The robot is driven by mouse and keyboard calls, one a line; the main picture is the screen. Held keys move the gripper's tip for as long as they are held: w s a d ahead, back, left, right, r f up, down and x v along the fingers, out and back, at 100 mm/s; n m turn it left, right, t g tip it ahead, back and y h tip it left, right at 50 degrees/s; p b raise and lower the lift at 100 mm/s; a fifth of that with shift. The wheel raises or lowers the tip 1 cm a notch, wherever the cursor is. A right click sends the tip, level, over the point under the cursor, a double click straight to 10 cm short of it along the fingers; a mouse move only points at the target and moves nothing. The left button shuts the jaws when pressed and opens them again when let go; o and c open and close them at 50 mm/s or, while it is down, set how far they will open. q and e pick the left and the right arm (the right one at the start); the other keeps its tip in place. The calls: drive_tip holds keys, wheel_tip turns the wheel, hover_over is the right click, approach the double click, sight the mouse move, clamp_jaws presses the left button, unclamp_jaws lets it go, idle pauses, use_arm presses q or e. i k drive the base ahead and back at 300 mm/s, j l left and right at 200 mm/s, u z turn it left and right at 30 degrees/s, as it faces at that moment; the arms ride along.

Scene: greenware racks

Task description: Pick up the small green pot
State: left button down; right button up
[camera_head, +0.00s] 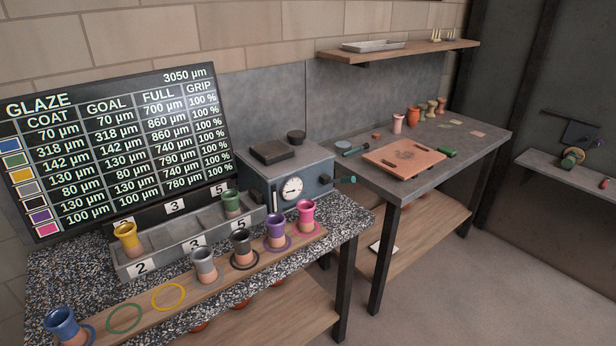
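The small green pot (231,203) stands upright in the right part of the grey numbered rack (190,240), close to a "5" label. It has a green upper part; its lower end is partly hidden by the rack. A yellow pot (127,238) stands at the rack's left end, near a "2" label. Neither of my grippers is in view.
On a wooden strip in front stand blue (62,325), grey (204,265), black (242,249), purple (276,233) and pink (306,217) pots; green (125,318) and yellow (169,297) rings are empty. A gauge box (287,170) and glaze board (120,150) stand behind.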

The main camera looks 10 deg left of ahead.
sight(230, 198)
drive_tip(key=i+l+u, duration=0.1)
drive_tip(key=u, duration=0.3)
drive_tip(key=i+l+u, duration=0.2)
drive_tip(key=u, duration=0.25)
drive_tip(key=i+l+u, duration=0.2)
drive_tip(key=u, duration=0.2)
drive_tip(key=i+l, duration=0.15)
drive_tip(key=l, duration=0.2)
drive_tip(key=i+l+u, duration=0.1)
drive_tip(key=l, duration=0.3)
drive_tip(key=i+l+u, duration=0.1)
drive_tip(key=l, duration=0.3)
drive_tip(key=i+l, duration=0.25)
drive_tip(key=l, duration=0.15)
